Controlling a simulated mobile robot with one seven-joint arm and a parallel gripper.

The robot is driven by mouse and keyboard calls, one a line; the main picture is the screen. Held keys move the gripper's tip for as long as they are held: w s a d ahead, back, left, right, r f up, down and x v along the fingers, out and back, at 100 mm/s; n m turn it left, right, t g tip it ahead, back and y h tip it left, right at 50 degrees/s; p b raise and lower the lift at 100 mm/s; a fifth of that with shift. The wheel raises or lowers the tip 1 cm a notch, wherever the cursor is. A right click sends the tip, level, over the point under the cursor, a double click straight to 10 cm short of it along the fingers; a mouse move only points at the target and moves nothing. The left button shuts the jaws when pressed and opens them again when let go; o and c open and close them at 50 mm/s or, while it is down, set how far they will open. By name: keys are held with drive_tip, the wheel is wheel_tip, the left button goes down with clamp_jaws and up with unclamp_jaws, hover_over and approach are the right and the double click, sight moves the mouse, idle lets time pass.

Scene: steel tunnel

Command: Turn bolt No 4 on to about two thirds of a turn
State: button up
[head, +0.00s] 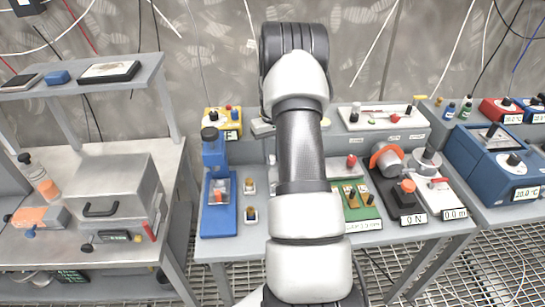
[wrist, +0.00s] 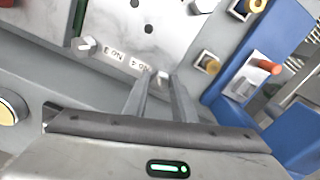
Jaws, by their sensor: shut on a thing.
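In the wrist view my gripper (wrist: 161,80) has its two fingers on either side of a small bolt head (wrist: 162,77), at the lower right corner of a light metal plate (wrist: 178,28). Two small upside-down labels (wrist: 127,61) lie just left of it; I cannot read the nearer number surely. Another bolt (wrist: 84,45) with a hexagonal head sits left of the labels. The fingers are shut on the bolt head at their tips. How far the bolt has turned cannot be told. In the head view my arm hides the gripper and most of the plate.
A blue stand (head: 217,205) is left of my arm; it also shows in the wrist view (wrist: 283,48). Small square-based knobs (head: 250,214) stand between. A green panel (head: 358,204) and a black unit with an orange part (head: 384,156) are to the right.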

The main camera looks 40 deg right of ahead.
drive_tip(key=m+b, duration=0.1)
drive_tip(key=m, duration=0.3)
drive_tip(key=shift+a+m, duration=0.1)
drive_tip(key=shift+m, duration=0.2)
drive_tip(key=m, duration=0.4)
drive_tip(key=shift+w+m, duration=0.1)
drive_tip(key=shift+m, duration=0.2)
drive_tip(key=m, duration=0.4)
drive_tip(key=shift+m, duration=0.3)
drive_tip(key=shift+w+m, duration=0.1)
drive_tip(key=shift+m, duration=2)
drive_tip(key=o, duration=1)
drive_tip(key=shift+o, duration=0.2)
drive_tip(key=shift+r, duration=0.15)
wheel_tip(320, 180, up, 17)
drive_tip(key=p, duration=0.1)
